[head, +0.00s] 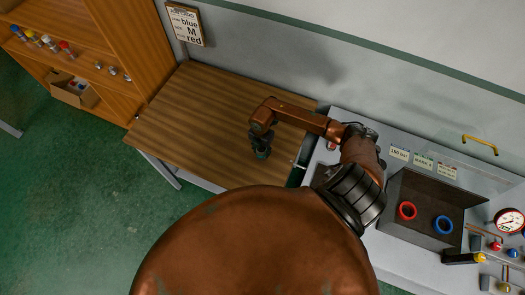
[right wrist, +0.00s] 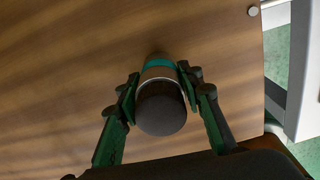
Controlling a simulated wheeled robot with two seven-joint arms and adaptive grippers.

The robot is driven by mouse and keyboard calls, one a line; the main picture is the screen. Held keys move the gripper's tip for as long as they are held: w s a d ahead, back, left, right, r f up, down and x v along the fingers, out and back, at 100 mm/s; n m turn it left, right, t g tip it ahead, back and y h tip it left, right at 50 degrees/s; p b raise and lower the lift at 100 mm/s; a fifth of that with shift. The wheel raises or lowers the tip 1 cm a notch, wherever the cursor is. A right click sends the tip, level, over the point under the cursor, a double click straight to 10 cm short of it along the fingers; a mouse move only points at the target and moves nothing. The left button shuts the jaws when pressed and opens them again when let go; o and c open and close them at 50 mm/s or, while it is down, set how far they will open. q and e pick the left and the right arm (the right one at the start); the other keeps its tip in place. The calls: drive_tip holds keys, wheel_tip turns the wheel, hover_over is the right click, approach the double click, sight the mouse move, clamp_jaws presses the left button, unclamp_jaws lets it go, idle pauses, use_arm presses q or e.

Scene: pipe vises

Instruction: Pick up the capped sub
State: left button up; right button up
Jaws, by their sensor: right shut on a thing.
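The capped sub (right wrist: 161,110) shows in the right wrist view as a short cylinder with a dark rounded end towards the camera, a light metal ring and a teal band at its far end. My right gripper (right wrist: 160,84) is shut on it, one green-sided finger on each side. In the head view my right gripper (head: 262,149) points down over the wooden table (head: 190,120), near its right part. The sub is hard to tell from the fingers there. I cannot tell whether it touches the table. My left gripper is not in view.
A grey bench (head: 345,118) to the right holds a dark open box (head: 430,237) with a red ring (head: 407,210) and a blue ring (head: 443,224). A gauge (head: 509,221) and valves stand beyond. A wooden shelf (head: 130,50) with small items stands left. The table's left part is clear.

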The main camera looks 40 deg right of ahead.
drive_tip(key=shift+w, duration=0.1)
clamp_jaws()
drive_tip(key=shift+r, duration=0.15)
